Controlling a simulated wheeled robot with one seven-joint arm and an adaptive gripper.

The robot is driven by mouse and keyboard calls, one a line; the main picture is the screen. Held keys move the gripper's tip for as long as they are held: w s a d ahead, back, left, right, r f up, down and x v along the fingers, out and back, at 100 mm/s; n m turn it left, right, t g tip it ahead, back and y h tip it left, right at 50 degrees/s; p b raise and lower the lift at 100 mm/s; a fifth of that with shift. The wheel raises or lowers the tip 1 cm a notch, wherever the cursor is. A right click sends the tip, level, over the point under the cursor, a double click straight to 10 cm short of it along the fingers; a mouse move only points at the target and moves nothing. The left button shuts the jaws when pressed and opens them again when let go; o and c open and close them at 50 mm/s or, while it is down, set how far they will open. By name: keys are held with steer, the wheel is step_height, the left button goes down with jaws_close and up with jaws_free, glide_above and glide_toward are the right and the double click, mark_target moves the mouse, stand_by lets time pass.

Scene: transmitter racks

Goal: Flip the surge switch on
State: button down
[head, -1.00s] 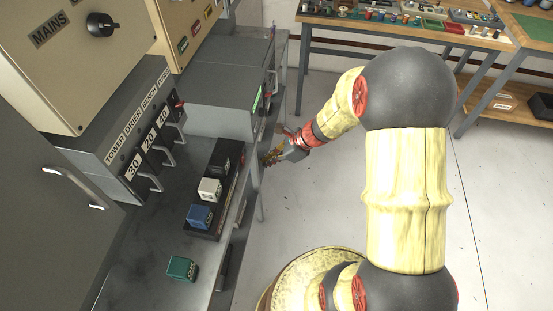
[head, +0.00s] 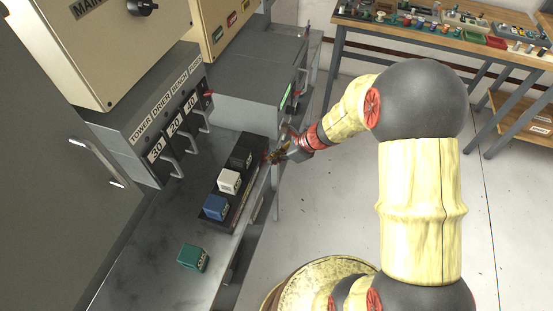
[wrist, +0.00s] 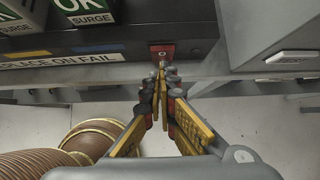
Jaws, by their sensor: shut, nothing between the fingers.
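The surge switch (wrist: 162,52) is a small red rocker with a round mark, set in the front face of the dark module base (wrist: 120,45), at its right end in the wrist view. My gripper (wrist: 163,76) is shut and empty, its fingertips just below the switch in that view. I cannot tell whether they touch it. In the head view my gripper (head: 274,156) is at the far right end of the module base (head: 232,213), where the switch cannot be made out. White and green modules marked OK SURGE (wrist: 85,10) sit on the base.
A loose green module (head: 193,257) lies on the shelf nearby. A grey cabinet (head: 245,100) stands behind my gripper. Breaker levers (head: 172,165) are at left. Floor at right is open.

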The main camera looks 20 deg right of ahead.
steer(key=shift+r, duration=0.1)
steer(key=shift+r+p, duration=0.7)
steer(key=shift+r, duration=0.05)
steer(key=shift+d, duration=0.1)
